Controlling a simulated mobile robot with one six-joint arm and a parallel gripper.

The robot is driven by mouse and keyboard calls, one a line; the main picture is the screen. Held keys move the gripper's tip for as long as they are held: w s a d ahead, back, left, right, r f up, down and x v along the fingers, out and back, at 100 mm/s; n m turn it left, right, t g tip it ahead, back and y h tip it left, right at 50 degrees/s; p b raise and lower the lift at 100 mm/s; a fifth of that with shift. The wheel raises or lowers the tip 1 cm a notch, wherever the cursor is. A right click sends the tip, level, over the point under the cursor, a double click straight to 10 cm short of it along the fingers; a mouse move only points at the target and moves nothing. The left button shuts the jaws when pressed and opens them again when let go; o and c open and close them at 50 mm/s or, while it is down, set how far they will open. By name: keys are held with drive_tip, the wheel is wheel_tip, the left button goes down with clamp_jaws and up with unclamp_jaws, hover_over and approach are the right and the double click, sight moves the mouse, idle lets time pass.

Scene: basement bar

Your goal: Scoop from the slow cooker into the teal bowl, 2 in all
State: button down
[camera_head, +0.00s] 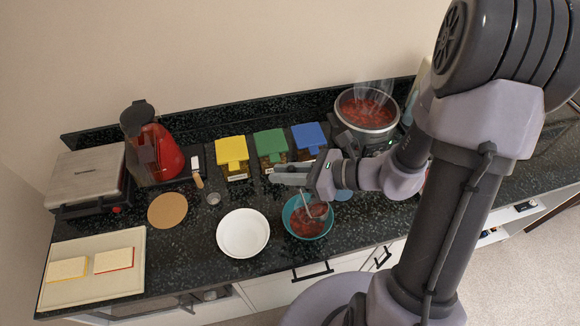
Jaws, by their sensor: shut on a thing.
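The slow cooker (340,119) stands at the back right of the counter, open, with red chunky food (366,112) inside and steam rising. The teal bowl (289,224) sits near the front edge and holds some red food (306,226). My gripper (290,175) is above and behind the teal bowl, shut on a thin metal utensil (305,202), apparently a ladle. The utensil runs down into the teal bowl. Its lower end is too small to tell apart from the food, so I cannot tell whether it is loaded.
A white bowl (243,233) is left of the teal bowl. Yellow (232,149), green (270,142) and blue (309,135) lidded containers stand behind. A round cork mat (167,210), red kettle-like appliance (162,153), grill press (86,174) and cutting board (92,286) are left.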

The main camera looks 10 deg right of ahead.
drive_tip(key=w+a+f+m+g+h+p, duration=0.1)
drive_tip(key=w+a+f+g+h+p, duration=0.1)
drive_tip(key=f+p, duration=0.3)
drive_tip(key=w+a+f+g+h+p, duration=0.2)
drive_tip(key=w+f+g+h+p, duration=0.1)
drive_tip(key=f+p, duration=0.3)
drive_tip(key=w+a+f+m+g+h+p, duration=0.1)
drive_tip(key=w+a+f+g+h+p, duration=0.1)
drive_tip(key=f+g+h+p, duration=0.2)
drive_tip(key=shift+w+a+f+m+g+h+p, duration=0.15)
drive_tip(key=shift+f+g+p, duration=0.25)
drive_tip(key=shift+f, duration=0.3)
drive_tip(key=shift+w+a+f+m+g+h+p, duration=0.1)
drive_tip(key=shift+w+f+m+g+h+p, duration=0.1)
drive_tip(key=shift+f+p, duration=0.4)
drive_tip(key=shift+f+b, duration=0.25)
drive_tip(key=shift+b, duration=0.5)
